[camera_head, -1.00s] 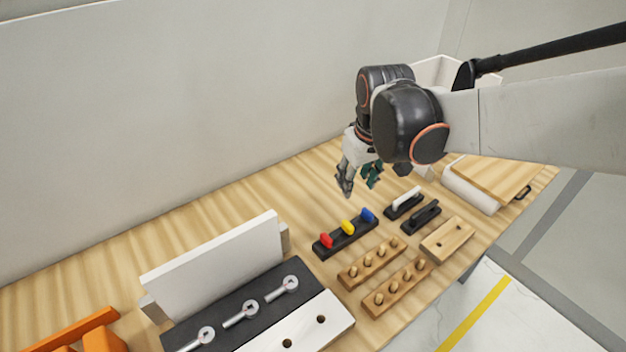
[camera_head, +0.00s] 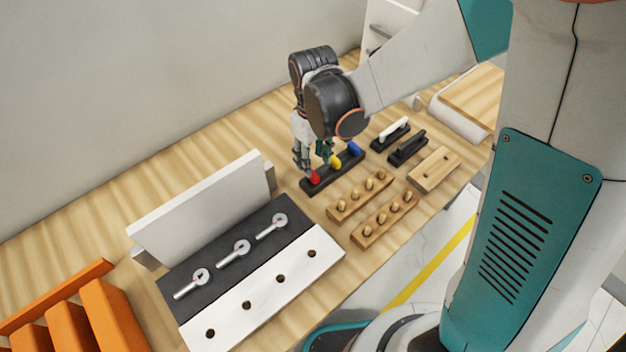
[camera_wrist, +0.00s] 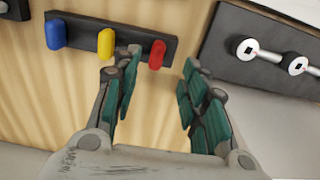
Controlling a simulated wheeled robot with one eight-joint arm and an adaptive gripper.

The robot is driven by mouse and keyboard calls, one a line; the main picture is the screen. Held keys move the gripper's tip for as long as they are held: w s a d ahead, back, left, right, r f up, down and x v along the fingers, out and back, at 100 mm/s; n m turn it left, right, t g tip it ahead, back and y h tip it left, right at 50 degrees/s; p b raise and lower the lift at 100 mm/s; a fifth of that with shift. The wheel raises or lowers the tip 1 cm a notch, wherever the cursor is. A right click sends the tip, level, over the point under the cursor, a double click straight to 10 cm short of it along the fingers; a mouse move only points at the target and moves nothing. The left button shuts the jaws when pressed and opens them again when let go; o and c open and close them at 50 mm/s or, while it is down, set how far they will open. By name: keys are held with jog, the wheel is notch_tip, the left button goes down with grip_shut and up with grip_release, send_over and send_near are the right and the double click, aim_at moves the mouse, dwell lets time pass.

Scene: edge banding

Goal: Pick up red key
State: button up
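The red key (camera_head: 314,177) stands at the near-left end of a black holder (camera_head: 331,174), in line with a yellow key (camera_head: 336,162) and a blue key (camera_head: 354,148). In the wrist view the red key (camera_wrist: 157,54) is at the right end of the holder (camera_wrist: 83,29), with the yellow key (camera_wrist: 105,43) and blue key (camera_wrist: 55,34) to its left. My gripper (camera_wrist: 163,75) is open and empty. Its teal-padded fingers point toward the holder, and the red key lies between their lines, nearer the left finger. In the head view my gripper (camera_head: 312,165) is just above and behind the red key.
Wooden peg blocks (camera_head: 361,196) and black-based handles (camera_head: 408,147) lie right of the holder. A dark panel with silver keys (camera_head: 236,249) and an upright white board (camera_head: 203,207) stand to the left. Bare table lies behind the holder.

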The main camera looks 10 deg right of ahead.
aim_at(314, 174)
notch_tip(314, 174, down, 8)
jog(key=b, duration=0.4)
jog(key=shift+w+d+r, duration=0.15)
jog(key=shift+r, duration=0.15)
grip_shut()
